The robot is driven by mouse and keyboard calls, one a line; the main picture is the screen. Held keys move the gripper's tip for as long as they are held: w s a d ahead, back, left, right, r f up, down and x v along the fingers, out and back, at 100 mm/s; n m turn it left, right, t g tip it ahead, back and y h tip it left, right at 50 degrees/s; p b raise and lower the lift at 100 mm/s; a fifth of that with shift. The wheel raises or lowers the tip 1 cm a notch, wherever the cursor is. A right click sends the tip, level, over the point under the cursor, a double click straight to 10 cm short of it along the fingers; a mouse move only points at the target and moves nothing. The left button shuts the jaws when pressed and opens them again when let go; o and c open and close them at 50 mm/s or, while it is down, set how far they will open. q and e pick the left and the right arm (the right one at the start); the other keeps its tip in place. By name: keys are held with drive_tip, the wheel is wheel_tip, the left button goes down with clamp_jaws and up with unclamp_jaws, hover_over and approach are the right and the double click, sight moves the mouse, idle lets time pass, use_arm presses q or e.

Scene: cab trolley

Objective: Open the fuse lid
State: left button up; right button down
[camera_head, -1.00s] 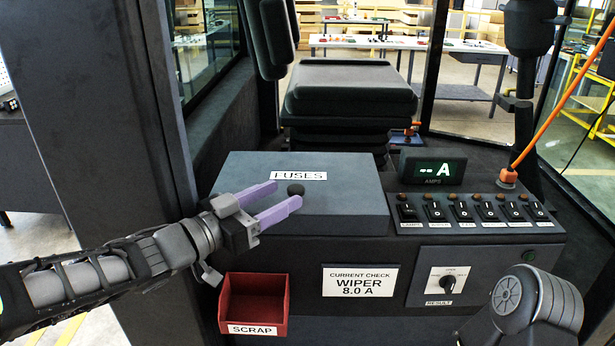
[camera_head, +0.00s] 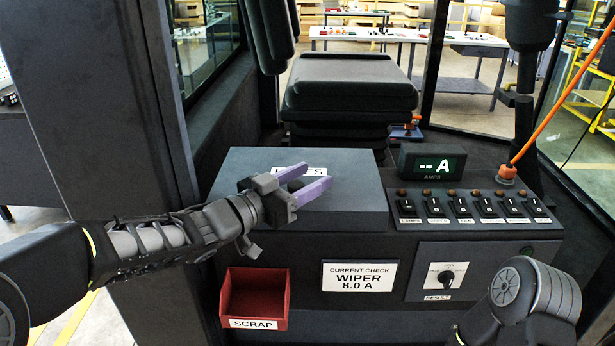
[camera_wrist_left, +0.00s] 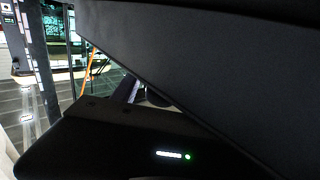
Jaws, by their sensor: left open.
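The fuse lid (camera_head: 352,193) is a flat dark grey cover, lying shut on the console in the head view. Its white FUSES label is partly hidden by my left gripper. My left gripper (camera_head: 309,186) has purple fingers and is open, with the fingers apart over the lid. In the left wrist view dark surfaces fill most of the picture, and a bit of purple finger (camera_wrist_left: 127,90) shows. My right gripper is not in view.
A red SCRAP bin (camera_head: 254,298) hangs below the lid on the console front. Right of the lid are a row of switches (camera_head: 474,207) and an amps display (camera_head: 432,165). A result dial (camera_head: 445,280) sits lower. A dark pillar (camera_head: 110,100) stands at left.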

use_arm(q)
drive_tip(key=shift+c, duration=0.3)
clamp_jaws()
idle(1.1)
